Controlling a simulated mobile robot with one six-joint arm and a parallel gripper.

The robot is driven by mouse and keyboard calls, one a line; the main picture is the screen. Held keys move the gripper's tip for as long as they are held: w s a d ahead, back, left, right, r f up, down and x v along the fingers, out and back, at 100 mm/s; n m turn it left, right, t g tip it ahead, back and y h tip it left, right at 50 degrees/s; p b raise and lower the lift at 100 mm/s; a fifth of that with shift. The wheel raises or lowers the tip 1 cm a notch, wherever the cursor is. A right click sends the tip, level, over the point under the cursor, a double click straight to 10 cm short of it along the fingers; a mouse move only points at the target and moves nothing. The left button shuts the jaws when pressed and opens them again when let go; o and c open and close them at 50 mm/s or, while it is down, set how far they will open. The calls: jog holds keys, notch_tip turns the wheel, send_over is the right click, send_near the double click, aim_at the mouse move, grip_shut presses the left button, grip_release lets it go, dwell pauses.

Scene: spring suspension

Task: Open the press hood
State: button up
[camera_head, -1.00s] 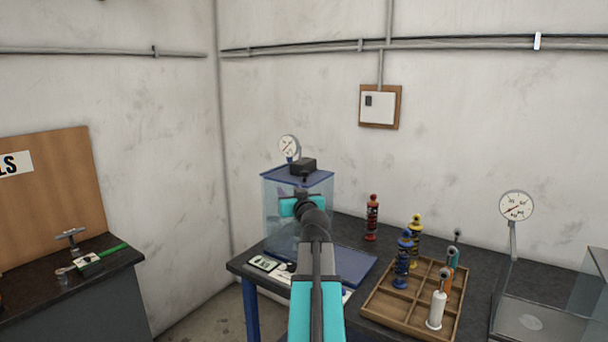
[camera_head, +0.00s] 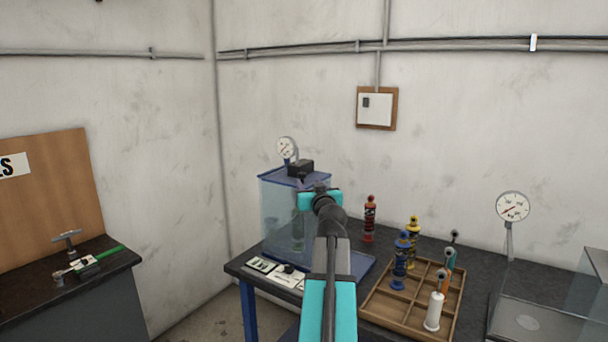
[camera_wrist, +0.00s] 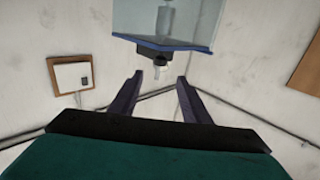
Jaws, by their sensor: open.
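A clear press hood (camera_head: 277,215) with a blue top encloses a press on the bench at the left end. A black block (camera_head: 300,168) and a round gauge (camera_head: 286,148) are at its top. In the wrist view the hood (camera_wrist: 200,18) appears upside down at the top edge, beyond the fingers. My gripper (camera_wrist: 160,78) is open, with nothing between its two dark fingers. In the head view my own teal wrist covers the hood's right side and hides the fingers. I cannot tell whether they touch the hood.
A wooden tray (camera_head: 375,304) holds several colored shock absorbers, with a red one (camera_head: 370,220) behind it. A second gauge (camera_head: 512,207) stands at the right by a clear case (camera_head: 590,285). A side bench (camera_head: 60,300) is at the left. Wall pipes run behind.

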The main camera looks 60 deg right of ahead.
aim_at(303, 175)
jog(key=shift+p+x, duration=1.95)
jog(key=shift+x, duration=4.4)
jog(key=shift+f, duration=0.1)
